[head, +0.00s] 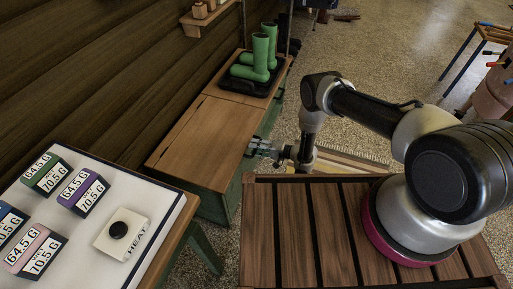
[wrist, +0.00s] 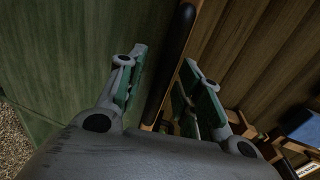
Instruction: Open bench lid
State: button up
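The bench lid (head: 203,135) is a flat wooden panel on a green bench (head: 235,191) against the wall. It looks lowered and level. My gripper (head: 254,146) is at the lid's front right edge. In the wrist view my gripper (wrist: 165,92) is open, with its fingers spread apart. The lid's wooden edge (wrist: 183,67) and a dark bar run between the fingers, and the green bench front (wrist: 75,60) is on the left. I cannot tell whether either finger touches the lid.
Green boots (head: 262,52) stand on a black tray on the bench's far section. A white-topped table (head: 85,235) with weight displays and a HEAT button (head: 118,230) is at the lower left. A small shelf (head: 207,18) is on the wall above. Speckled floor is open at the back.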

jog(key=shift+c, duration=0.3)
grip_shut()
jog(key=shift+r, duration=0.15)
